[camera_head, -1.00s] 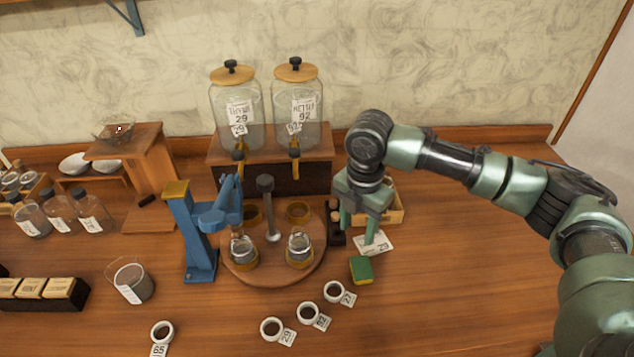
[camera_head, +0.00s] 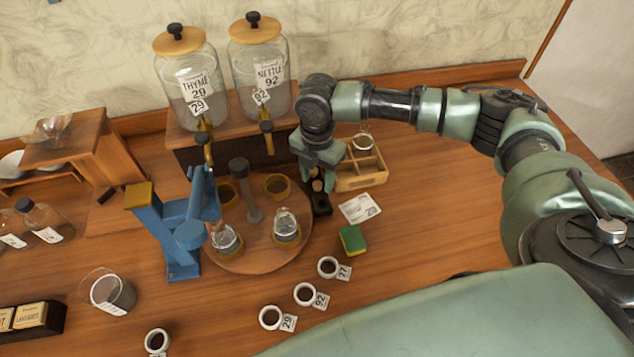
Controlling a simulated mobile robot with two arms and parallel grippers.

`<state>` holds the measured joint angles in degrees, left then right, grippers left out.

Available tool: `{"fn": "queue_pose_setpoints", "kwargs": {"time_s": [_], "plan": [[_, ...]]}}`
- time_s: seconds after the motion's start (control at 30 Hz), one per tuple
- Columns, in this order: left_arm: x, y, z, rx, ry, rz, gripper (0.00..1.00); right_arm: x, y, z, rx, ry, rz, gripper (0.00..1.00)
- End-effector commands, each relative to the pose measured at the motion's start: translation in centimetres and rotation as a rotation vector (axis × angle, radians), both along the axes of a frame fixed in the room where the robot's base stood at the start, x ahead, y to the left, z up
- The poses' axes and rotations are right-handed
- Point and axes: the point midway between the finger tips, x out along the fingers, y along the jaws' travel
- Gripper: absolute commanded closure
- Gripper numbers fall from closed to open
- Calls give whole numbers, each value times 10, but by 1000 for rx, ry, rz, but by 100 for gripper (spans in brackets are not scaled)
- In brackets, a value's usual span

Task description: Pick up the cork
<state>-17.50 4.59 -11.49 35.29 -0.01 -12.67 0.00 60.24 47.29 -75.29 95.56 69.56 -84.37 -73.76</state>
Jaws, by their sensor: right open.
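A small tan cork (camera_head: 317,186) stands at a black holder (camera_head: 321,205) to the right of the round wooden turntable (camera_head: 262,262). My right gripper (camera_head: 318,176) points down over the holder, its fingers around or just above the cork. It is open, and I cannot tell whether a finger touches the cork. The gripper partly hides the holder's back end. My left gripper is not in view.
A wooden divided box (camera_head: 374,183) stands right behind the holder, with a white card (camera_head: 360,208) and a green-yellow sponge (camera_head: 352,240) in front. Glass flasks (camera_head: 286,227) stand on the turntable. Two large jars (camera_head: 256,70) are behind. The table to the right is clear.

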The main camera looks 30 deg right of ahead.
Motion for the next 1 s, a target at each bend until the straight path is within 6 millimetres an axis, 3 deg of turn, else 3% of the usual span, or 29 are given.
{"fn": "queue_pose_setpoints", "kwargs": {"time_s": [0.13,0.37,0.5,0.53,1.0], "plan": [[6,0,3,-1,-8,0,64,0,0,-11,0,-1,1,53],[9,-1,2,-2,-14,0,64,0,0,-12,0,-1,1,56],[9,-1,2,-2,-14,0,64,0,0,-12,0,-1,1,95],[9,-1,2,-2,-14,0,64,0,0,-12,0,-1,1,100],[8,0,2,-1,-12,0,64,0,0,-12,0,-1,1,100]]}}
